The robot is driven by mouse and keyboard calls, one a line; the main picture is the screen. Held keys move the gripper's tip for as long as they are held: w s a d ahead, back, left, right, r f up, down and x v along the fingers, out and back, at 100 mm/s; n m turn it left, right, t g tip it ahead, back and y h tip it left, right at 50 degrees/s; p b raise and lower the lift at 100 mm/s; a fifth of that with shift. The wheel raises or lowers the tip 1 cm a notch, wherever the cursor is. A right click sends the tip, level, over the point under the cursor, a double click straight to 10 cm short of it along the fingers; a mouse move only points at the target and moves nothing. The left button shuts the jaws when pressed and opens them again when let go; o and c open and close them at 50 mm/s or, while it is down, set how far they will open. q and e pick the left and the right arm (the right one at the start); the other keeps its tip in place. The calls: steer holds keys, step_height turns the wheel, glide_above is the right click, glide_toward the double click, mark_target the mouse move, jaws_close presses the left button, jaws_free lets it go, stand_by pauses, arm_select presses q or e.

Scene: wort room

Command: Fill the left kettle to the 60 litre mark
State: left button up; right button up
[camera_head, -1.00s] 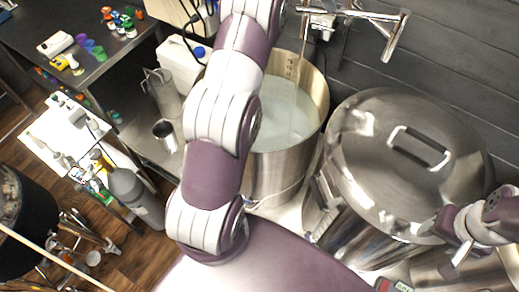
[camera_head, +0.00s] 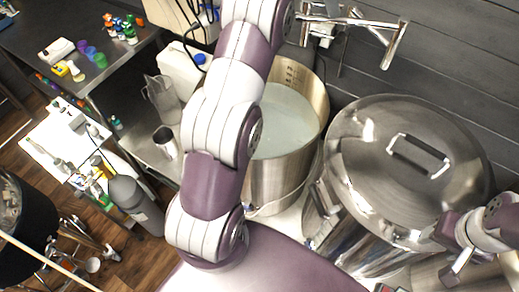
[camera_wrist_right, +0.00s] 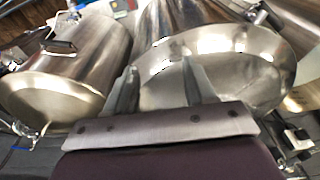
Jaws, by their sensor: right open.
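The left kettle (camera_head: 262,187) is an open steel pot behind my left arm, which hides its left side. Pale, cloudy water (camera_head: 287,122) stands well up inside it, below dark marks (camera_head: 290,76) on the inner wall. I cannot read the marks. A metal swing tap (camera_head: 372,24) is on the wall above, its arm reaching right of this kettle; I see no clear stream. My left gripper is beyond the top edge. My right gripper (camera_head: 447,255) is open and empty at the lower right; its two spread fingers show in the right wrist view (camera_wrist_right: 160,90).
A lidded steel kettle (camera_head: 375,150) stands right of the left kettle; it also shows in the wrist view (camera_wrist_right: 90,50). A shiny open steel vessel (camera_wrist_right: 245,75) lies beyond my right fingers.

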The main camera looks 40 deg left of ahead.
arm_select(q)
steer(key=shift+s+a+r, duration=0.1)
steer(key=shift+s+r, duration=0.05)
steer(key=shift+r, duration=0.25)
steer(key=p+v, duration=0.2)
steer(key=v, duration=0.9)
steer(key=shift+r, duration=0.4)
steer(key=shift+s, duration=0.15)
